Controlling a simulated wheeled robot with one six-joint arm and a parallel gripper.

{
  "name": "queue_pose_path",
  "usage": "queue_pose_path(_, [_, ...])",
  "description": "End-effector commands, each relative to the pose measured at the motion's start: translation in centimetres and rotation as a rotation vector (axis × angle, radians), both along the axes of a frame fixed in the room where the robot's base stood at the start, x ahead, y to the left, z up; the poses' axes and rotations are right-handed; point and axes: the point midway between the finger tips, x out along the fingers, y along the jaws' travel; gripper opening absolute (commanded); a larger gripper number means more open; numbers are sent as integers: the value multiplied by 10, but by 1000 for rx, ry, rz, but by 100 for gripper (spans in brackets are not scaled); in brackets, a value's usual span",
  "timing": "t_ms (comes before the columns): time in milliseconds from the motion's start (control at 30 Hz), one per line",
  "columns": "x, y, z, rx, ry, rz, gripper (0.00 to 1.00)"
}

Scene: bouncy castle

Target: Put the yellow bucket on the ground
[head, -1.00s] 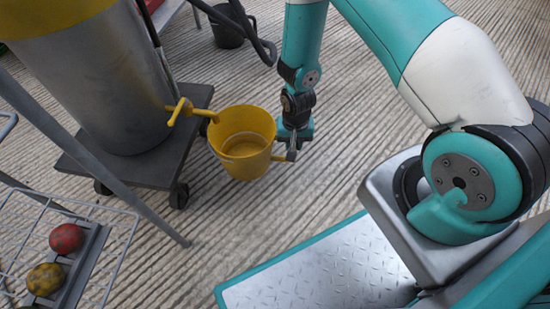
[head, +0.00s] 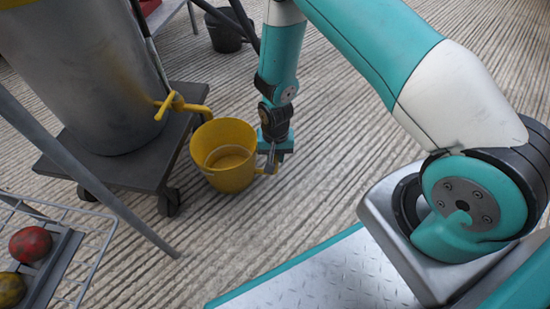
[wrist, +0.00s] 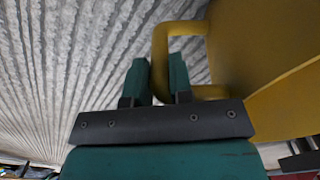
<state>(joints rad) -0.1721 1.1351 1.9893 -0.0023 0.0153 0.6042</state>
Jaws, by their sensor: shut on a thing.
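The yellow bucket (head: 226,177) is upright in the head view, left of the picture's middle, with its open top showing an inner ring. My gripper (head: 272,163) is at its right side, shut on the bucket's handle. In the wrist view, the two green fingers of my gripper (wrist: 160,78) are at the yellow loop handle, and the bucket wall (wrist: 262,50) fills the upper right. The bucket hangs low over the ribbed ground (head: 300,190); I cannot tell whether its base touches.
A grey metal barrel (head: 85,80) with a yellow tap (head: 178,103) stands on a dark wheeled trolley (head: 110,165) left of the bucket. A wire basket (head: 75,262) with two balls is at lower left. A dark bucket (head: 226,35) stands behind. Ground right of my gripper is clear.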

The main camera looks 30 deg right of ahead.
Motion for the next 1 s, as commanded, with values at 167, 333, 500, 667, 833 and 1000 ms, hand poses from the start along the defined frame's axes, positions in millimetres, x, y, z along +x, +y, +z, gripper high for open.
queue_pose_path(167, [0,0,1,1,0,0,0])
queue_pose_path(333, [0,0,-1,0,0,0,46])
queue_pose_path(500, [0,0,-1,0,0,0,46])
queue_pose_path(667, [0,0,3,0,0,0,46])
queue_pose_path(833, [0,0,33,0,-1,0,46])
queue_pose_path(1000, [0,0,73,0,-2,0,46])
